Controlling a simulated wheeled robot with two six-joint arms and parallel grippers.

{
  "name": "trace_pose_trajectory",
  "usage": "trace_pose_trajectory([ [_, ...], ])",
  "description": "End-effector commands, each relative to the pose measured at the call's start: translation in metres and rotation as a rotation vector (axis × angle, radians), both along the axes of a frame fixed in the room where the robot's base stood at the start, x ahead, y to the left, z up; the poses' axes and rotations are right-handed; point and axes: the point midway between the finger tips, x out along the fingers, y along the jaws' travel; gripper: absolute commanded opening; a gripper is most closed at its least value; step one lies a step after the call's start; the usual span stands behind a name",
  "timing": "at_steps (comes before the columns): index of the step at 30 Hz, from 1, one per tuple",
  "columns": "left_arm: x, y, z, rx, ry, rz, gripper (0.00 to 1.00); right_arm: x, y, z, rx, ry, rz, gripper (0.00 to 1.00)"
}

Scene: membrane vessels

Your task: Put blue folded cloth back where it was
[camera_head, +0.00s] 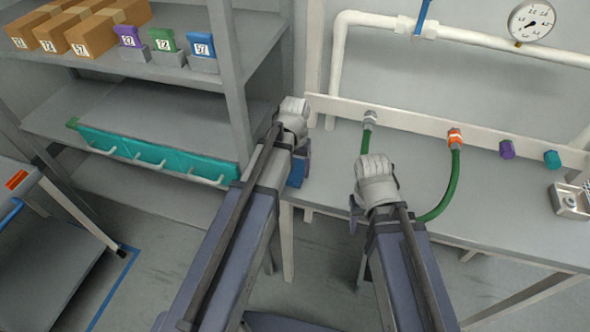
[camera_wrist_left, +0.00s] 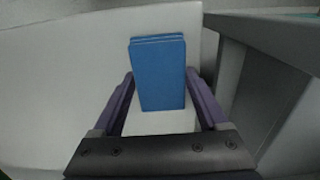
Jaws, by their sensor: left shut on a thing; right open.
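The blue folded cloth (camera_wrist_left: 158,80) is between the two purple fingers of my left gripper (camera_wrist_left: 159,76) in the left wrist view, with a light flat surface beyond it. In the head view a small part of the cloth (camera_head: 296,173) shows beside my left wrist, near the left end of the bench; most of it is hidden by my arm. My left gripper (camera_head: 304,160) is shut on it. I cannot tell whether the cloth touches the surface. My right gripper (camera_head: 354,213) is open, in front of the bench, and its fingers are mostly hidden by the wrist.
A grey bench (camera_head: 480,210) runs to the right, with green hoses (camera_head: 447,190) at its back rail. A grey shelf unit (camera_head: 235,85) stands left, holding brown boxes (camera_head: 95,35) and a teal rail (camera_head: 150,158). A cart (camera_head: 45,205) stands far left.

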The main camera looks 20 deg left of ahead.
Motion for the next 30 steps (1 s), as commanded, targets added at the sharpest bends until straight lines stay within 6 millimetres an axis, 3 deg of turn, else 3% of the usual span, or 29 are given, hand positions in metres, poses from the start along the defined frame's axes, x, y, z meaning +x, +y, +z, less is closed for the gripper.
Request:
trace_pose_trajectory([
  [5, 0.0, 0.0, -0.004, 0.0, 0.0, 0.0, 0.32, 0.0, 0.0, -0.005, 0.0, 0.0, 0.0, 0.57],
  [6, 0.0, 0.0, -0.004, 0.0, 0.0, 0.0, 0.79, 0.0, 0.0, -0.004, 0.0, 0.0, 0.0, 0.57],
  [12, 0.0, 0.0, -0.003, 0.0, 0.0, 0.0, 1.0, 0.0, 0.0, -0.003, 0.0, 0.0, 0.0, 0.57],
  [23, 0.0, 0.0, 0.0, 0.0, 0.0, 0.0, 1.0, 0.0, 0.0, 0.0, 0.0, 0.0, 0.0, 0.57],
  [30, 0.0, 0.0, 0.019, 0.0, 0.0, 0.0, 1.0, 0.0, 0.0, 0.019, 0.0, 0.0, 0.0, 0.57],
])
